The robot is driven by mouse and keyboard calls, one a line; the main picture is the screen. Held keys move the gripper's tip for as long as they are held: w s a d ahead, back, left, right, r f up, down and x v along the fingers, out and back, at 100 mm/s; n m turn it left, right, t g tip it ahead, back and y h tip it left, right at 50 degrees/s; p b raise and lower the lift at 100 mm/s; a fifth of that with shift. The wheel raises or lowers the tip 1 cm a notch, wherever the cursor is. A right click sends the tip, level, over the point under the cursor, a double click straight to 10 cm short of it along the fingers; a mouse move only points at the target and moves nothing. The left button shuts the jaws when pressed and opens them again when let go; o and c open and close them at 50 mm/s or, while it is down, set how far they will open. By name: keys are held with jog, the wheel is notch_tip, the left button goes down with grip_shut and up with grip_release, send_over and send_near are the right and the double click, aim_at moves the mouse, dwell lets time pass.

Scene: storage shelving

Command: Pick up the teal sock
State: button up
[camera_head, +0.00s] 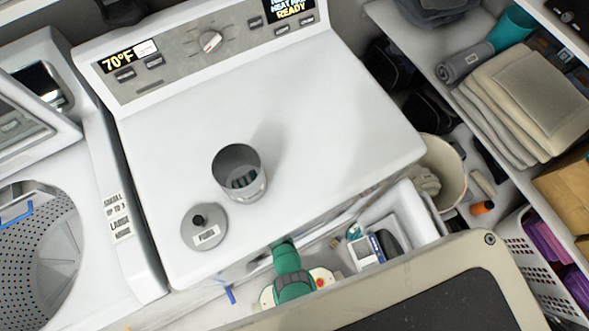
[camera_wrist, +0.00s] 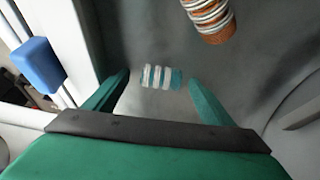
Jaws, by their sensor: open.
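A small teal-and-white striped roll, which looks like the teal sock (camera_wrist: 174,78), lies on a dark grey surface in the wrist view. My gripper (camera_wrist: 158,80) is open, with one green finger on each side of the sock in the picture. I see no clear contact, and I cannot tell how far ahead of the fingertips the sock is. In the head view my green arm reaches in at the dryer's (camera_head: 290,110) front. The fingertips and this sock are hidden there.
In the wrist view, an orange-and-white striped roll (camera_wrist: 211,20) lies beyond, and a blue block (camera_wrist: 36,64) on a rod is at left. On the dryer top stand a metal canister (camera_head: 240,172) and its lid (camera_head: 204,227). A beige bin (camera_head: 442,168) and shelving are at right.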

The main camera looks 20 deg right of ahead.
jog(key=c, duration=1.1)
jog(key=shift+r, duration=0.15)
jog(key=shift+c, duration=0.2)
